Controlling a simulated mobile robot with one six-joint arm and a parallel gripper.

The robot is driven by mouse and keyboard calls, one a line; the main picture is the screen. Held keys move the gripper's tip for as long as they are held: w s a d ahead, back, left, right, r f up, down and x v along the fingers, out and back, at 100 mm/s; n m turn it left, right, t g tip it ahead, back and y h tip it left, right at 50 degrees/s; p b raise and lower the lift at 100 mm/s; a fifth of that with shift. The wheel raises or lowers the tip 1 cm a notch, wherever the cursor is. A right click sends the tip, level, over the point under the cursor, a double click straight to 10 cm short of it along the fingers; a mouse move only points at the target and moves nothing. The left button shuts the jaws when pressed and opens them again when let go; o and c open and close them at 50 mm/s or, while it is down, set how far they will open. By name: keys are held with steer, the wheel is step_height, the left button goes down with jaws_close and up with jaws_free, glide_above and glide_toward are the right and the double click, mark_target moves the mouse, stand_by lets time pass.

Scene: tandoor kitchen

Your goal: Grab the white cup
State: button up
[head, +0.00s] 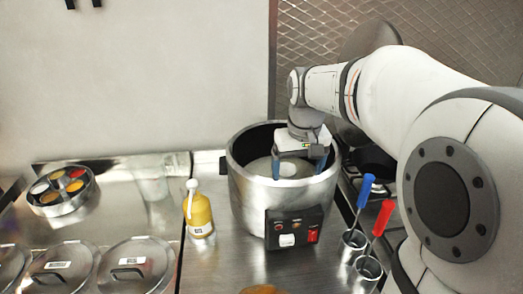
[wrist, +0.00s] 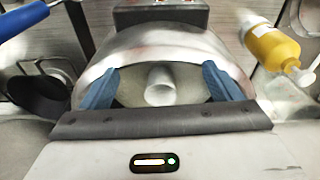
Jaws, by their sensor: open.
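The white cup (wrist: 160,87) shows in the wrist view as a small pale cylinder inside the large round metal pot (wrist: 190,48). In the head view the same pot (head: 262,205) stands on the counter, and a whitish shape that may be the cup (head: 288,169) shows inside it. My gripper (head: 299,164) reaches down into the pot's mouth from above. In the wrist view my gripper (wrist: 161,86) is open, with a blue fingertip on each side of the cup and visible gaps between. The cup's lower part and the depth of the fingertips are hard to judge.
The pot's rim surrounds my gripper closely. A yellow bottle (head: 198,213) stands left of the pot. Metal cups with a blue utensil (head: 364,192) and a red utensil (head: 383,217) stand at right. A spice tin (head: 60,205) and lidded containers (head: 135,268) are at left.

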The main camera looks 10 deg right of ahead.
steer(key=g+b, duration=0.1)
steer(key=b, duration=0.1)
glide_toward(285, 178)
steer(key=w+f, duration=0.4)
steer(key=f, duration=0.1)
steer(key=shift+d+f+n, duration=0.2)
steer(key=shift+f+n, duration=0.1)
steer(key=shift+f, duration=0.3)
steer(key=f, duration=0.7)
steer(key=shift+s+d+p, duration=0.25)
steer(key=shift+p, duration=0.05)
steer(key=shift+c, duration=0.2)
steer(key=shift+r, duration=0.1)
steer(key=c, duration=1)
